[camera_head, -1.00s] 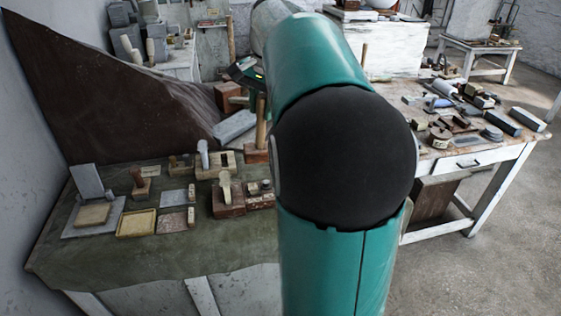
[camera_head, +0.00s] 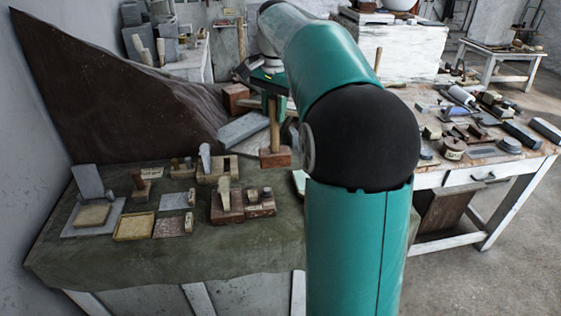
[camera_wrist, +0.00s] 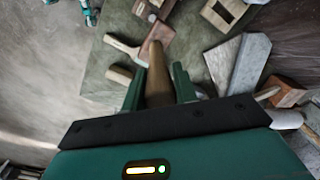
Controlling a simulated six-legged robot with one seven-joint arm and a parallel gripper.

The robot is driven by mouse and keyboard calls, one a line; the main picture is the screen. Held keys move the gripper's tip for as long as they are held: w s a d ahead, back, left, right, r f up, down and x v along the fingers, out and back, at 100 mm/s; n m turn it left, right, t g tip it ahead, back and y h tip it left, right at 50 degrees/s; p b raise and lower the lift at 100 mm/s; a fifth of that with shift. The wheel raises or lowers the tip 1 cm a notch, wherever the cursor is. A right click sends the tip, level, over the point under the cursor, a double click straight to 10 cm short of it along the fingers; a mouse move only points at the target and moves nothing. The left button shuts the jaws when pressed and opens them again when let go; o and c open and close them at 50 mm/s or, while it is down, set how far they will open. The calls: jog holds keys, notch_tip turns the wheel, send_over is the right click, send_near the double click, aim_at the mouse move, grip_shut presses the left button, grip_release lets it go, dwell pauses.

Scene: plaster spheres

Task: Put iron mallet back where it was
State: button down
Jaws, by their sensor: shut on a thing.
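The mallet (camera_head: 275,158) has a pale wooden handle and a reddish-brown block head; I cannot tell its material. In the head view it is upright, head down, at the right end of the green-covered table (camera_head: 110,255). In the wrist view its handle (camera_wrist: 157,88) lies between the two green fingers. My gripper (camera_wrist: 157,72) is shut on the handle. In the head view, my gripper (camera_head: 268,100) is partly hidden behind my arm. I cannot tell whether the head touches the table.
Block planes (camera_head: 227,205) and other wooden tools stand left of the mallet. A grey stone slab (camera_head: 242,128) lies behind it. A white table (camera_head: 495,185) crowded with tools is at the right. The front of the green cloth is clear.

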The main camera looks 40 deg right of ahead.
jog(key=w+d+f, duration=0.7)
jog(key=w+f, duration=0.4)
jog(key=f, duration=0.1)
jog(key=shift+w+f, duration=0.2)
jog(key=shift+w, duration=0.15)
jog(key=shift+d+f, duration=0.1)
jog(key=c, duration=1.1)
grip_release()
jog(key=shift+f, duration=0.2)
jog(key=shift+r, duration=0.15)
